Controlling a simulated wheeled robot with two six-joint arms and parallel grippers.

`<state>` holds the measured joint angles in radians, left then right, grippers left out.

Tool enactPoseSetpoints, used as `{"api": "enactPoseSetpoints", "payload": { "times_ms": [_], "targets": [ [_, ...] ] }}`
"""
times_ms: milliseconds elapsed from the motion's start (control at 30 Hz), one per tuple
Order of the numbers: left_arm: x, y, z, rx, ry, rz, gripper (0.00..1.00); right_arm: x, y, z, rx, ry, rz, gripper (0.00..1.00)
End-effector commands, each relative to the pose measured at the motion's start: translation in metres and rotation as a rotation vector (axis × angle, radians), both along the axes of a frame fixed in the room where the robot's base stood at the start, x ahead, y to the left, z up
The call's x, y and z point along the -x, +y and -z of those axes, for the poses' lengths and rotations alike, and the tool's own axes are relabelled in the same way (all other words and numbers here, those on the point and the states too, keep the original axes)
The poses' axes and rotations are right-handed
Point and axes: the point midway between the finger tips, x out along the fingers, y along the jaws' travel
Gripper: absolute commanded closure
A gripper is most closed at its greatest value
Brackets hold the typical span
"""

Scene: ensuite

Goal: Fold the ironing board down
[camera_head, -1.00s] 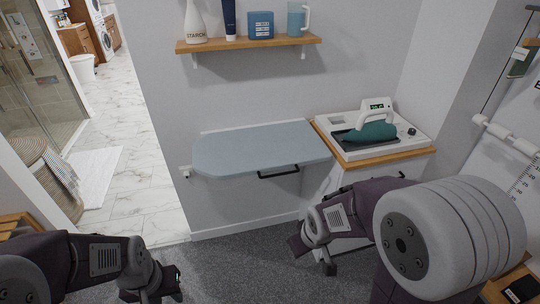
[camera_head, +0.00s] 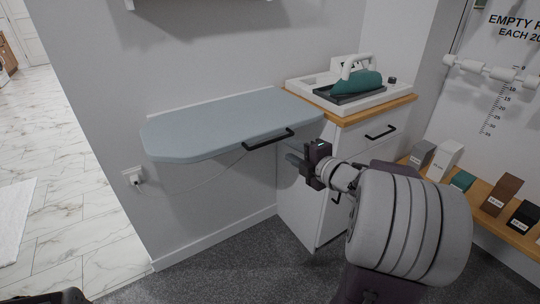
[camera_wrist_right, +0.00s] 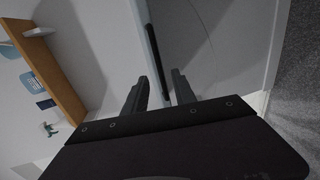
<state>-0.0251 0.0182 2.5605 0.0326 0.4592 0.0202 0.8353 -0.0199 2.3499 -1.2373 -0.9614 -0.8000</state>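The ironing board (camera_head: 215,125) has a pale blue-grey top. It stands out flat from the wall, with a black bar handle (camera_head: 268,139) on its front edge. My right gripper (camera_head: 294,160) is just below and right of the handle, near the board's front right corner, apart from it in the head view. In the right wrist view my right gripper (camera_wrist_right: 160,82) is open, its two dark fingers apart with nothing held. The board's edge (camera_wrist_right: 143,22) and the dark handle (camera_wrist_right: 153,45) lie ahead, in line with the gap.
A white cabinet (camera_head: 305,205) with a wooden top stands right of the board, carrying a green iron (camera_head: 360,84) on a white tray (camera_head: 310,92). A wooden shelf with boxes (camera_head: 500,195) is at right. A wall socket (camera_head: 133,177) is at left. Carpet below the board is clear.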

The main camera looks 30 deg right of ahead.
Motion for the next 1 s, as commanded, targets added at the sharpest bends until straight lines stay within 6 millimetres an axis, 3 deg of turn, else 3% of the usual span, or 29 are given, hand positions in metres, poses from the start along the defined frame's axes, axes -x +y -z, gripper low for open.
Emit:
{"api": "enactPoseSetpoints", "payload": {
  "times_ms": [167, 500, 867, 1000],
  "targets": [
    [0.000, 0.000, -0.001, 0.000, 0.000, 0.000, 0.64, -0.014, 0.003, 0.001, -0.003, 0.000, -0.005, 0.68],
    [0.000, 0.000, 0.015, 0.000, 0.000, 0.000, 0.64, -0.078, 0.008, 0.016, -0.002, 0.001, -0.004, 0.68],
    [0.000, 0.000, 0.015, 0.000, 0.000, 0.000, 0.64, -0.089, 0.008, 0.016, -0.003, 0.001, 0.000, 0.68],
    [0.000, 0.000, 0.015, 0.000, 0.000, 0.000, 0.64, -0.089, 0.008, 0.016, -0.002, 0.001, -0.001, 1.00]
  ]
}}
